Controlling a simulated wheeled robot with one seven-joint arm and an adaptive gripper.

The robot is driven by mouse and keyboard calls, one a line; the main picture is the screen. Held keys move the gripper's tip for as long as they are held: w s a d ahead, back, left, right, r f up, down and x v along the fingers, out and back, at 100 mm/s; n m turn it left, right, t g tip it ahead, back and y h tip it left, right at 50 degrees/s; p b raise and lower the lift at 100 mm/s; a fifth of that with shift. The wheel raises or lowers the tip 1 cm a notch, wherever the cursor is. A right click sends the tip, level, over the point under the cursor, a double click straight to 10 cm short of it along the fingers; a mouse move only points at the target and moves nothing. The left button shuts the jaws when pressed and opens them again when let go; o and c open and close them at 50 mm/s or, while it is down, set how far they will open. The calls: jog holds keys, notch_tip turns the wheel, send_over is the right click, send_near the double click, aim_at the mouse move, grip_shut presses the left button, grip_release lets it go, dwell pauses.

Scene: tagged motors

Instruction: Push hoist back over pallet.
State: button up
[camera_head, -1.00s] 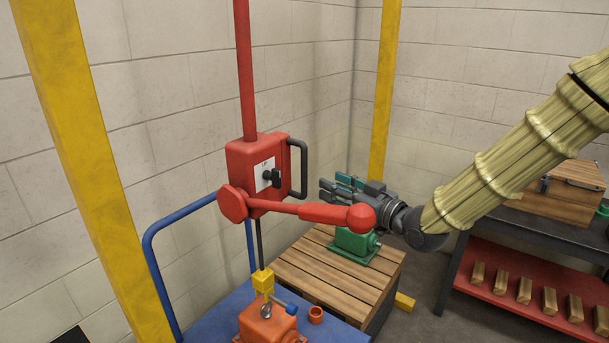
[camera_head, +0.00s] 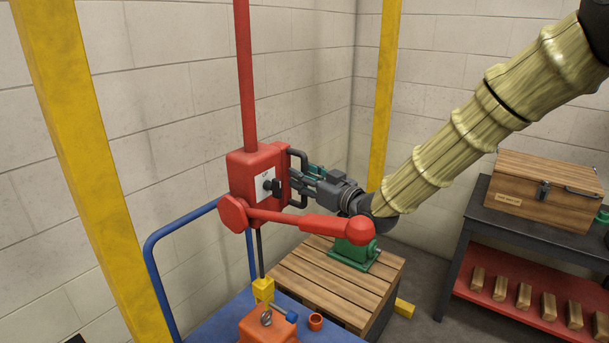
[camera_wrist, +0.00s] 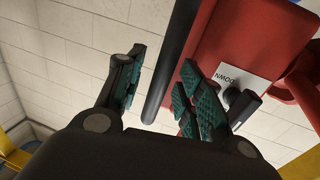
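The red hoist box (camera_head: 258,165) hangs from a red column above the blue cart (camera_head: 205,325). A black handle (camera_head: 302,200) stands on its right side. My gripper (camera_head: 298,180) is at this handle. In the wrist view its teal-padded fingers (camera_wrist: 160,95) are spread, with the black handle (camera_wrist: 172,62) between them and a gap on the left. The hoist's rod runs down to a yellow hook block (camera_head: 263,290), just above the orange motor (camera_head: 264,328) on the cart. The wooden pallet (camera_head: 315,290) is to the right and carries a green motor (camera_head: 354,253).
A red lever arm (camera_head: 310,224) extends right from the hoist, just below my gripper. Yellow posts (camera_head: 85,150) stand left and behind. A dark bench (camera_head: 520,228) with a wooden chest (camera_head: 540,190) and several blocks is at right. The pallet's front is bare.

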jog(key=shift+w+a, duration=0.1)
jog(key=shift+w, duration=0.05)
grip_shut()
